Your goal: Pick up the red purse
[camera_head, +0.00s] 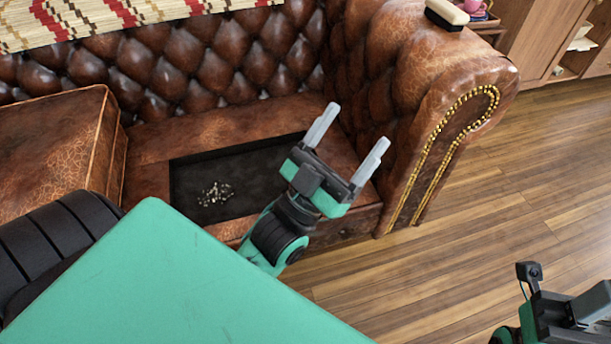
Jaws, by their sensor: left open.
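I cannot make out a red purse for certain. A small pinkish-red object (475,8) at the top right, behind the sofa arm, is cut off by the picture edge, and I cannot tell what it is. My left gripper (357,127) is open and empty, its two grey fingers spread apart. In the picture it is in front of the right end of the sofa seat, near the inner side of the sofa arm. Part of my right gripper (572,310) shows at the bottom right corner; its fingers are not clearly seen.
A brown tufted leather sofa (420,75) fills the back. Its seat has a dark recessed area (260,165) with a small shiny pile (215,194). A cream-and-black object (447,13) lies on the sofa arm. The wooden floor (500,210) at right is clear.

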